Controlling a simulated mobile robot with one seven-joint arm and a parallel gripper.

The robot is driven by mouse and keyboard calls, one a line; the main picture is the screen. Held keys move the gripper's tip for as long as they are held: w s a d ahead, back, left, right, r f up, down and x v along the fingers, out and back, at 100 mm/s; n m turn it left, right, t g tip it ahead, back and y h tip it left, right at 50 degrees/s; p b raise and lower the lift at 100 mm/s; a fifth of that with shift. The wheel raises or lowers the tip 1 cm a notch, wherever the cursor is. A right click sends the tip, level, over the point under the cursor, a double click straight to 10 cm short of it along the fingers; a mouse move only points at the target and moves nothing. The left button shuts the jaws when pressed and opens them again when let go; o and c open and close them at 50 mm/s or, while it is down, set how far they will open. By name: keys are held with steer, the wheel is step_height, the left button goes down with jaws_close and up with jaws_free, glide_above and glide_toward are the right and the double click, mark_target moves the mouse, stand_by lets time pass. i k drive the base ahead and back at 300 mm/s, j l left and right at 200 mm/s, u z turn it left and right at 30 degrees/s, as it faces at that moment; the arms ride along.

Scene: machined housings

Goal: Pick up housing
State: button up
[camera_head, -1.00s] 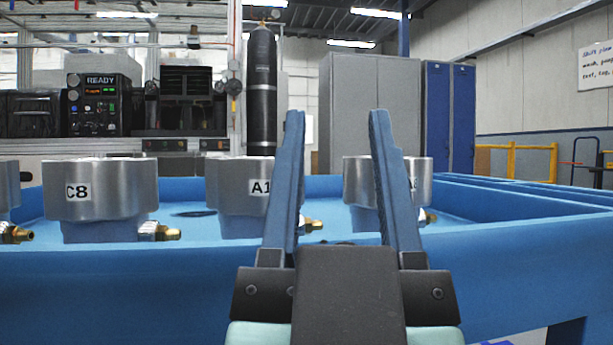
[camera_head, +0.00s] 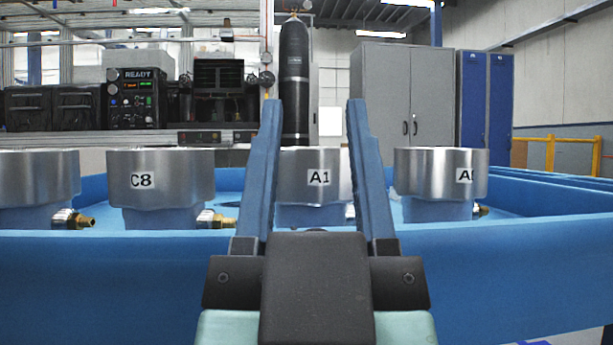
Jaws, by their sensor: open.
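Several silver cylindrical housings stand in a row in a blue tray (camera_head: 480,252). The housing marked A1 (camera_head: 316,165) shows between the two fingers of my gripper (camera_head: 314,112), beyond them. The housing marked C8 (camera_head: 160,175) stands left of the gripper, with a brass fitting at its lower right. Another housing (camera_head: 436,172) stands to the right, its label only partly legible. A further housing (camera_head: 38,178) is cut off at the left edge. My gripper is open and empty, its fingers upright in the picture. The fingers hide parts of the A1 housing's sides.
The tray's front wall runs across the picture in front of the housings. Behind stand a black gas cylinder (camera_head: 294,80), a grey cabinet (camera_head: 403,90), blue lockers (camera_head: 484,95) and a control unit reading READY (camera_head: 137,98). A yellow rail (camera_head: 560,150) is at the right.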

mark_target(155, 189)
steer(key=l+u, duration=0.25)
steer(key=l, duration=1)
steer(key=u, duration=0.9)
steer(key=k+j, duration=0.05)
